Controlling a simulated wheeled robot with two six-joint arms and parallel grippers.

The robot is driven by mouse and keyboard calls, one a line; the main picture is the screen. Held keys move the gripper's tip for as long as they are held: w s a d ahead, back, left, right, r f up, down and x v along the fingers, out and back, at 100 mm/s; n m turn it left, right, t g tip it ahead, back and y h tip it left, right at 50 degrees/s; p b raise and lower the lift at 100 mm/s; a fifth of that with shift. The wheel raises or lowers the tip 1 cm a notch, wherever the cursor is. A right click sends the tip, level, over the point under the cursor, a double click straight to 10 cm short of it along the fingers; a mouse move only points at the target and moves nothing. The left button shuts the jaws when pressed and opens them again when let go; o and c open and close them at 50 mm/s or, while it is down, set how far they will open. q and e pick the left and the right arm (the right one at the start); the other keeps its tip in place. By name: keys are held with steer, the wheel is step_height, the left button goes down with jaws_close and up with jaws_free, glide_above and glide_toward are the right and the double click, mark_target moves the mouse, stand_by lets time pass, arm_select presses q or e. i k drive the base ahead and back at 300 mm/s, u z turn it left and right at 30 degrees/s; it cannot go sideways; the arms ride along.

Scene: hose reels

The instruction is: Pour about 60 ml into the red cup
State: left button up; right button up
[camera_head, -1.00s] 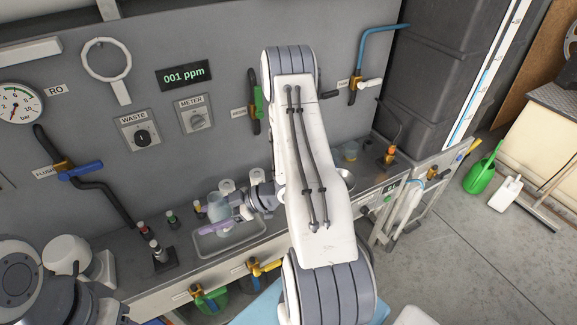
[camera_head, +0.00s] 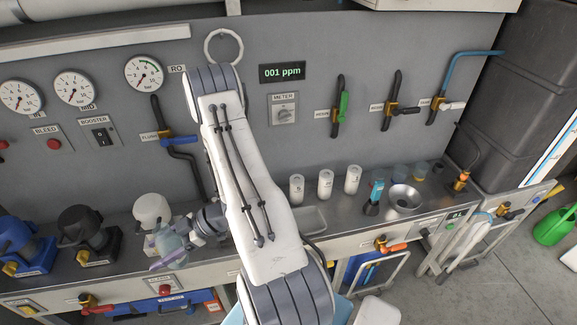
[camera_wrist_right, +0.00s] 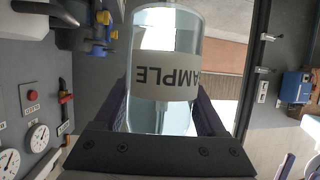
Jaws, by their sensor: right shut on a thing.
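My right gripper (camera_head: 172,252) is shut on a clear sample container (camera_head: 168,241), near the counter's front left. In the right wrist view the container (camera_wrist_right: 165,65) fills the space between the dark fingers. It holds clear liquid and has a pale label reading "AMPLE", upside down in that view. I cannot tell from the head view whether it is tilted. I cannot pick out a red cup for certain. Small cups, one bluish (camera_head: 401,172), stand at the counter's right, too small to tell their colours surely. My left gripper is not in view.
A white-topped housing (camera_head: 152,208) stands just behind the held container, with a black one (camera_head: 80,230) to its left.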

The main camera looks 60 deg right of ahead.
mark_target(376, 174)
steer(key=u, duration=1.65)
steer(key=k, duration=1.6)
steer(key=z, duration=2.6)
